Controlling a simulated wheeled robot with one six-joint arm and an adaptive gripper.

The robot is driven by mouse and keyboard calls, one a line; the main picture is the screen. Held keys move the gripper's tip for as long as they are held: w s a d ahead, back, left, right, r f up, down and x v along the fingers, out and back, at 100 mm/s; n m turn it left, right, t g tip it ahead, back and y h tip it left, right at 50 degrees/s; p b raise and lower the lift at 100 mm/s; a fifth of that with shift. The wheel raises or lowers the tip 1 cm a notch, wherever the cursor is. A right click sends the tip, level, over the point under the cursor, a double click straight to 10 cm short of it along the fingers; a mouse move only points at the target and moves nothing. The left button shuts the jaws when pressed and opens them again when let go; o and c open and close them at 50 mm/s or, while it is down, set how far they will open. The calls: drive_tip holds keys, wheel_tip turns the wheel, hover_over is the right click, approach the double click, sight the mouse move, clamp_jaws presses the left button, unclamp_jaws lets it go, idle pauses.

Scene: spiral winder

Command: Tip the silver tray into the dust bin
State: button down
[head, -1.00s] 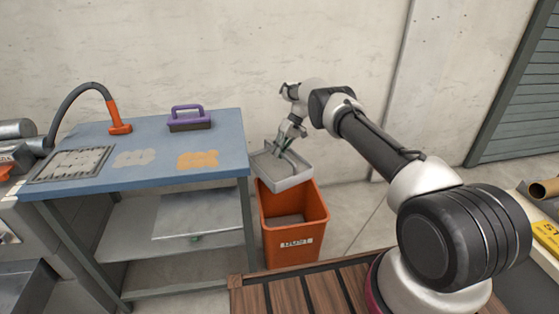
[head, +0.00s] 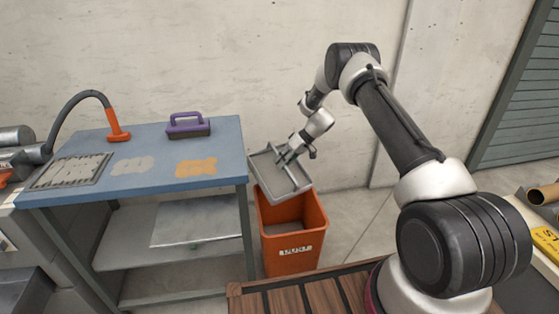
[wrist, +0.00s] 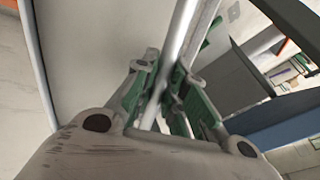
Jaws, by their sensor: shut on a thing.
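The silver tray (head: 268,180) hangs tilted above the orange dust bin (head: 295,262), which stands on the floor right of the blue-topped bench. My gripper (head: 287,156) is shut on the tray's bar. In the wrist view, the green-padded fingers (wrist: 165,100) close around a thin metal bar, with the tray's grey face (wrist: 85,50) behind it. The bin's mouth is open and partly hidden by the tray. I see no contents on the tray's visible face, and cannot tell what lies inside the bin.
The blue-topped bench (head: 140,181) is close left of the tray. It carries a purple-handled block (head: 188,126), a lamp-like hose (head: 80,98), a grille (head: 70,171) and flat stains. A concrete wall is behind. A slatted wooden platform (head: 300,294) lies in front of the bin.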

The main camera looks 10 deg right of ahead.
sight(286, 166)
drive_tip(key=s+t, duration=0.1)
drive_tip(key=s+d+t+y, duration=0.1)
drive_tip(key=s, duration=0.1)
drive_tip(key=shift+d+n, duration=0.15)
drive_tip(key=shift+n, duration=0.25)
drive_tip(key=s+n+t+y, duration=0.1)
drive_tip(key=s, duration=0.1)
drive_tip(key=s+d+t+y, duration=0.1)
drive_tip(key=s+t, duration=0.1)
drive_tip(key=s+d+f+n+t+y, duration=0.1)
drive_tip(key=s+t, duration=0.1)
drive_tip(key=shift+s+d+n+y, duration=0.25)
drive_tip(key=shift+s+n+y, duration=0.05)
drive_tip(key=shift+s, duration=0.05)
drive_tip(key=shift+s+d+f+n+t+y, duration=0.15)
drive_tip(key=shift+s+n+t+y, duration=0.1)
drive_tip(key=shift+s+t+y, duration=0.15)
drive_tip(key=shift+s+d+r+n+t+y, duration=0.1)
drive_tip(key=shift+s+d+n+t+y, duration=0.15)
drive_tip(key=shift+s, duration=0.25)
drive_tip(key=shift+a, duration=0.1)
idle(1.1)
